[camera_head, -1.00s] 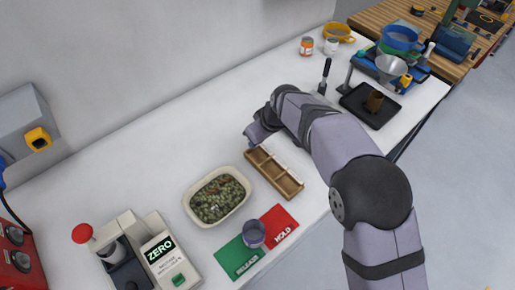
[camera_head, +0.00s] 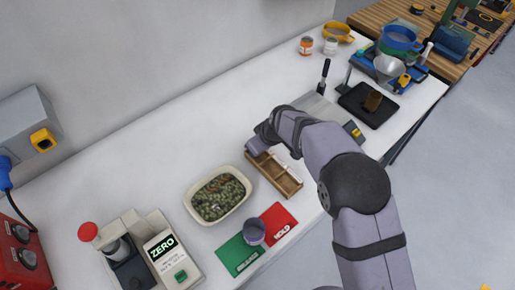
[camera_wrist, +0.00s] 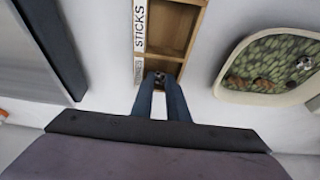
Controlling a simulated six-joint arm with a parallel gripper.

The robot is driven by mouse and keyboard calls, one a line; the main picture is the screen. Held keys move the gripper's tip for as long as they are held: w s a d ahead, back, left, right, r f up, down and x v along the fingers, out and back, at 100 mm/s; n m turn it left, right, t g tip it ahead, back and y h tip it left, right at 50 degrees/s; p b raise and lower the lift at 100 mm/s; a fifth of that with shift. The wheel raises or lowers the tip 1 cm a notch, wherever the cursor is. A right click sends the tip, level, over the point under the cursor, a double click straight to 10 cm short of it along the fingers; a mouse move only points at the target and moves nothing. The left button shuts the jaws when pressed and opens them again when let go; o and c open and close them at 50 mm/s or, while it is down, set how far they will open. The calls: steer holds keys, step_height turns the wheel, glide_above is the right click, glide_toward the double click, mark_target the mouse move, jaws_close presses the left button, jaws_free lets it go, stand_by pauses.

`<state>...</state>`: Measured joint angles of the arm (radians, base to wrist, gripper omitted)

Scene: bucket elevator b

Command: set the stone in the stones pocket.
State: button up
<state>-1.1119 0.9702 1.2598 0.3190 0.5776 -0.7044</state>
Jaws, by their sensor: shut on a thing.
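The wooden tray (camera_head: 290,189) lies on the white bench and is split into pockets. In the wrist view, its pocket label "STICKS" (camera_wrist: 140,25) is readable; the other label (camera_wrist: 138,71) nearer my fingers is too small to read. My gripper (camera_wrist: 158,80) is shut, with its fingertips over the tray pocket nearest it. A small dark brown bit, the stone (camera_wrist: 158,75), shows between the fingertips, mostly hidden by them. In the head view my gripper (camera_head: 256,150) is at the tray's far left end, and its fingertips cannot be made out.
A cream tub (camera_head: 219,195) of green pellets with some mixed bits stands left of the tray. A grey device reading ZERO (camera_head: 162,248) is at front left. A black tray (camera_head: 368,106) stands at back right.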

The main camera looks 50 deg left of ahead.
steer(key=shift+f, duration=0.15)
steer(key=o, duration=0.4)
steer(key=shift+o, duration=0.2)
steer(key=shift+r, duration=0.3)
steer(key=b+v, duration=0.3)
steer(key=v, duration=0.8)
steer(key=shift+d+r+b, duration=0.2)
steer(key=shift+r+b, duration=0.1)
steer(key=shift+r, duration=0.05)
